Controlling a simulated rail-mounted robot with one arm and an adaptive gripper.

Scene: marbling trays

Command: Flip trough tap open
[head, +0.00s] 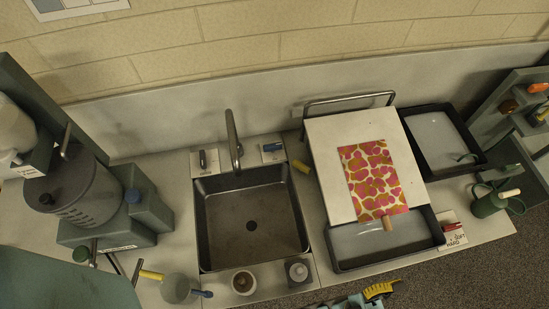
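The sink trough (205,238) is a dark, empty metal basin with a round drain, set in the pale counter. A curved grey spout (232,137) rises behind its back edge. No water shows in the basin. My gripper is not in view.
A tilted white board (325,135) with a pink patterned sheet (371,178) stands right of the sink, above a shallow tray (345,267). A dark tray (478,157) lies farther right. A grey-green machine (87,200) stands left. Small pots (243,283) sit along the front.

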